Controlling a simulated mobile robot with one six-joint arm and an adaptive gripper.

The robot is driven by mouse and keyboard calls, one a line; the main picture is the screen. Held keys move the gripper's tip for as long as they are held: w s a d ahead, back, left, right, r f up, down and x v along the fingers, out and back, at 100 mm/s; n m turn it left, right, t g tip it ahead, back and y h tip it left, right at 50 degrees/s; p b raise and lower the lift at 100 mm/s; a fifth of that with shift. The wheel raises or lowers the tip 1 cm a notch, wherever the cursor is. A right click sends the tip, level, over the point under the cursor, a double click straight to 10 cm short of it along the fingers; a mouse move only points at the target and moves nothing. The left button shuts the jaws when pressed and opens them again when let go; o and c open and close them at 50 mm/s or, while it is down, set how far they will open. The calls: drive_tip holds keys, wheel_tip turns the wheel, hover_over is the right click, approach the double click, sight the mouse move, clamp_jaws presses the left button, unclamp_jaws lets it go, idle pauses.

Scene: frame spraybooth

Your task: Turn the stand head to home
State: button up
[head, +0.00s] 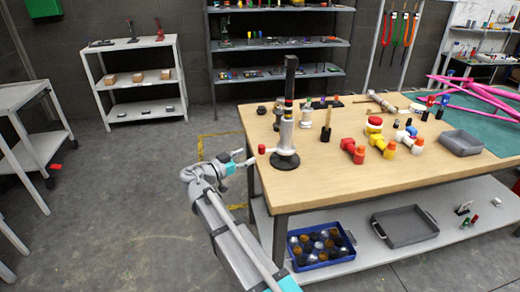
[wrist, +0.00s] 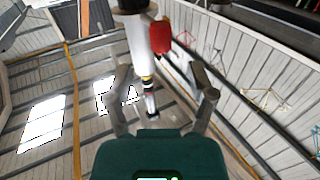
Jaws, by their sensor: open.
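The stand (head: 286,132) is upright near the left edge of the wooden bench, with a round black base, a pale body and a black upper section. A red knob (head: 261,149) sticks out from its left side on a short pale arm. My gripper (head: 246,160) is just left of the knob, beyond the bench edge. In the wrist view the stand's white part (wrist: 136,48) and the red knob (wrist: 160,36) show beyond the spread fingers of my gripper (wrist: 166,82). The fingers are open and appear empty. I cannot tell how the head is turned against any home mark.
The bench (head: 352,185) also holds a wooden-handled brush (head: 326,128), red and yellow fittings (head: 353,151) and a grey tray (head: 460,143) to the right. A blue crate (head: 321,246) is on the lower shelf. The floor (head: 120,200) left of the bench is clear.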

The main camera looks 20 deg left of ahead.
sight(259, 150)
drive_tip(key=shift+x, duration=3.45)
clamp_jaws()
drive_tip(key=shift+a, duration=0.45)
drive_tip(key=shift+d, duration=0.3)
drive_tip(key=shift+w+d, duration=0.1)
drive_tip(key=shift+d, duration=0.05)
